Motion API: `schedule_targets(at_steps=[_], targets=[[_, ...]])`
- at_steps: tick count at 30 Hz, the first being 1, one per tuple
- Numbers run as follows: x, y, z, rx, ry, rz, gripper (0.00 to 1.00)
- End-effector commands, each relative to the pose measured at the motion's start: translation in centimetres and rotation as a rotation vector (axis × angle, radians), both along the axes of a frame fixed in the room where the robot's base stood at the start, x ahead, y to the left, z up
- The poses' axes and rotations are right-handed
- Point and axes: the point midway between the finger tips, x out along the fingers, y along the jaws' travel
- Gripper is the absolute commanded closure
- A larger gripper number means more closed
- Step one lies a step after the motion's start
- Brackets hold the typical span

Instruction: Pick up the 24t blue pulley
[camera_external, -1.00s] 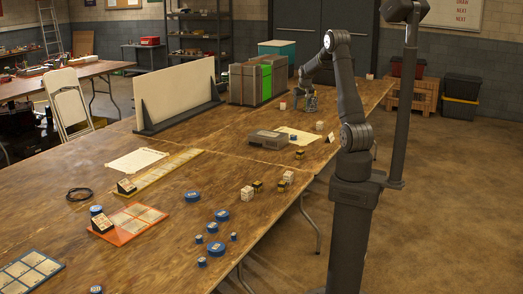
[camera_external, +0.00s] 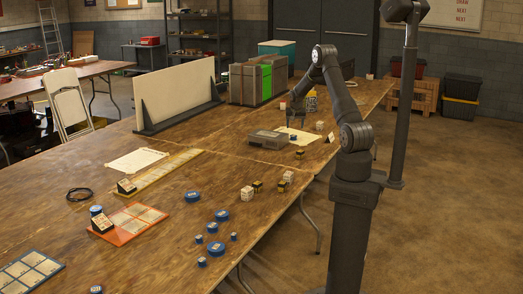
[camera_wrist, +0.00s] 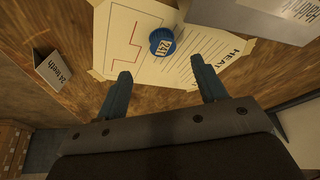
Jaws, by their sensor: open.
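The blue pulley (camera_wrist: 162,42), a round disc with a white label that appears to read 24T, lies on a cream printed sheet (camera_wrist: 118,50) in the wrist view. My gripper (camera_wrist: 161,67) is open and empty. Its two blue-grey fingers are spread left and right, with the pulley beyond their tips and roughly midway between them. In the external view my gripper (camera_external: 297,113) hangs over the far part of the wooden table, near the sheet (camera_external: 303,137). The pulley is small there, a dark blue spot on the sheet.
A folded "24 teeth" card (camera_wrist: 55,70) stands left of the sheet in the wrist view. A grey box (camera_external: 269,139) sits beside the sheet. Several other blue discs (camera_external: 221,215) lie nearer on the table. Crates (camera_external: 250,83) stand at the back.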

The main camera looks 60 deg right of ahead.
Motion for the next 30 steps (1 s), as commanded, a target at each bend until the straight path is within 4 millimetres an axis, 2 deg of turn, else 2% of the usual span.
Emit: schedule_targets(at_steps=[3, 13, 21, 25, 30], targets=[[0.3, -0.7, -1.9, 0.001, 0.002, 0.000, 0.35], [0.8, -1.5, -3.8, 0.000, 0.001, 0.000, 0.35], [1.8, -2.8, -6.9, 0.001, 0.002, 0.000, 0.35], [1.9, -3.1, -7.7, 0.000, 0.001, 0.000, 0.35], [2.0, -3.2, -7.9, 0.000, 0.000, 0.000, 0.35]])
